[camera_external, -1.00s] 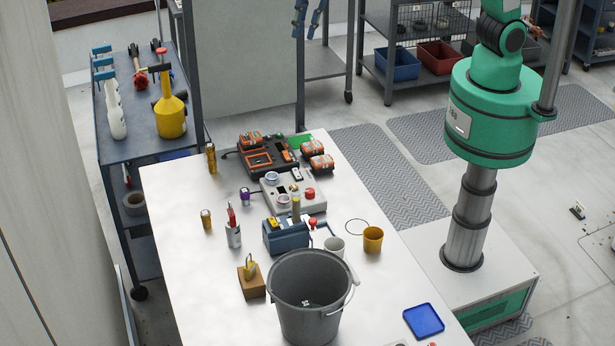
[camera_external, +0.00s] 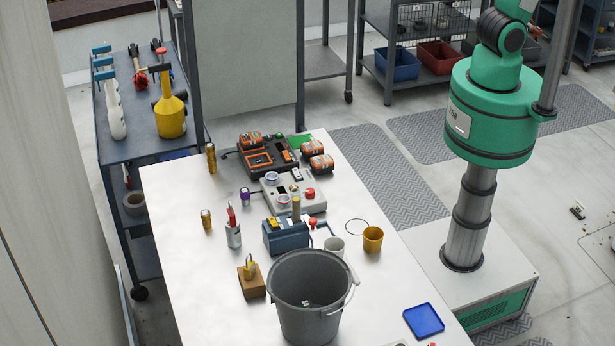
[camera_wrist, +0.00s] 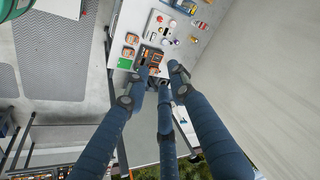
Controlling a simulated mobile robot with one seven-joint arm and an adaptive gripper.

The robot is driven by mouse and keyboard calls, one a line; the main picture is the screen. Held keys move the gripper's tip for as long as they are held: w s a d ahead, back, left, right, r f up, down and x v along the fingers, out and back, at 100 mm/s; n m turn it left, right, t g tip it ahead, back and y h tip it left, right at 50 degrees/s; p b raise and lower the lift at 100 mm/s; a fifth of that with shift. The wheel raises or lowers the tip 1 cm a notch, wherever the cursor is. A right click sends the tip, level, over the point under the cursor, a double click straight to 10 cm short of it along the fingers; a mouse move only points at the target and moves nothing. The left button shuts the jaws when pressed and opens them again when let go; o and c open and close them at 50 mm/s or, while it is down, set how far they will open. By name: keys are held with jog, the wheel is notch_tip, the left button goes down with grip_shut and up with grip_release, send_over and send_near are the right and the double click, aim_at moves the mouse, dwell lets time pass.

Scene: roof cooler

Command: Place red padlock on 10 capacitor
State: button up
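I cannot make out the red padlock for certain. A small red object (camera_external: 310,194) sits on the grey box (camera_external: 318,207) on the white table, but its shape is too small to tell. Small upright cylinders that look like capacitors stand on the left of the table: a purple one (camera_external: 245,197), a short yellow one (camera_external: 206,220) and a taller brownish one (camera_external: 211,158). I cannot read which is the 10 capacitor. My gripper (camera_wrist: 158,82) shows in the wrist view with its blue fingers spread and nothing between them, above the table's far end. It is outside the external view.
A black and orange charger (camera_external: 262,158) with battery packs stands at the back of the table. A grey bucket (camera_external: 310,297), a yellow cup (camera_external: 373,239) and a blue tray (camera_external: 424,320) stand in front. A blue side table (camera_external: 140,90) stands beyond.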

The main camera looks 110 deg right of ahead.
jog(key=s+d+f+n+t, duration=0.1)
jog(key=s+f+n, duration=0.3)
jog(key=s, duration=0.9)
jog(key=shift+s+f+n, duration=0.2)
jog(key=shift+n, duration=0.2)
jog(key=shift+d+f, duration=0.1)
notch_tip(320, 180, down, 18)
jog(key=b, duration=1.8)
